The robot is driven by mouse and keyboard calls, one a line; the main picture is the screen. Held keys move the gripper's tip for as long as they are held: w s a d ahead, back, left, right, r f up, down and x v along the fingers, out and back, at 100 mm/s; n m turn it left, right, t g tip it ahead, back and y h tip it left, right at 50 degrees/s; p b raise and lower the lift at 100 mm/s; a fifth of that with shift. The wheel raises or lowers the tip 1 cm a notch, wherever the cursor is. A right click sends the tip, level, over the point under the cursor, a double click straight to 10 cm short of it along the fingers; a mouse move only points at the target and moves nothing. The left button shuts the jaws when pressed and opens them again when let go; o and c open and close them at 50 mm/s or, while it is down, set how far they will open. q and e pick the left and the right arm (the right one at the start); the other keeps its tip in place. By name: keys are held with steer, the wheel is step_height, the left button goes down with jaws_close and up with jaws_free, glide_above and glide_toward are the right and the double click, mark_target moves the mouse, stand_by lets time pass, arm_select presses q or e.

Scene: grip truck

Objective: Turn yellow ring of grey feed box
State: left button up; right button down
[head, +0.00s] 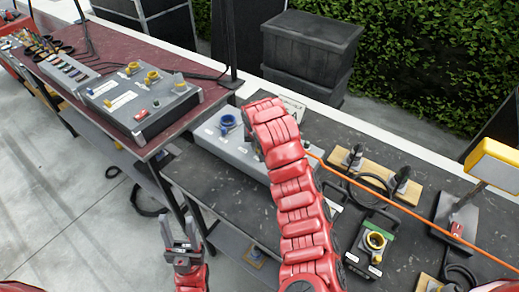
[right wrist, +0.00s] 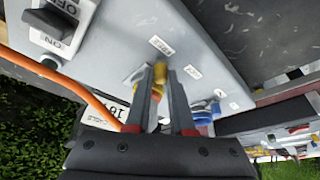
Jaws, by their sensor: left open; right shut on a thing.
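The grey feed box (head: 240,152) stands on the dark table, partly hidden behind my right arm in the head view. Its panel (right wrist: 215,65) fills much of the right wrist view, with white labels and an ON/OFF switch (right wrist: 58,22). The yellow ring (right wrist: 161,75) sits between the fingertips of my right gripper (right wrist: 167,82), which is shut on it. In the head view the ring and that gripper are hidden by the arm. A blue ring (head: 228,122) is on the same box. My left gripper (head: 181,240) is open and empty, low beside the dark table.
An orange cable (head: 420,218) runs across the dark table from the box. A green-topped box (head: 370,250) with a yellow ring stands at right. Another grey box (head: 140,105) with yellow rings is on the red table. Black crates (head: 310,50) stand behind.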

steer(key=m+b, duration=0.1)
steer(key=b, duration=0.1)
steer(key=a+m+b, duration=0.1)
steer(key=shift+w+a+f+h+b, duration=0.15)
steer(key=shift+w+f+h+b, duration=0.1)
steer(key=shift+h+b, duration=0.15)
steer(key=m, duration=0.1)
steer(key=a+m+h+b, duration=0.1)
steer(key=shift+w+a+r+m, duration=0.1)
steer(key=shift+w+r+m, duration=0.1)
steer(key=shift+w+m, duration=0.2)
steer(key=shift+w+a+m+g+h+b, duration=0.3)
steer(key=shift+m+b, duration=0.3)
steer(key=shift+m, duration=0.35)
steer(key=shift+w+a+m+g+h+b, duration=0.25)
steer(key=shift+m+b, duration=0.35)
steer(key=shift+m, duration=0.35)
steer(key=shift+w+m, duration=0.15)
steer(key=shift+m, duration=0.15)
steer(key=c, duration=0.8)
jaws_free()
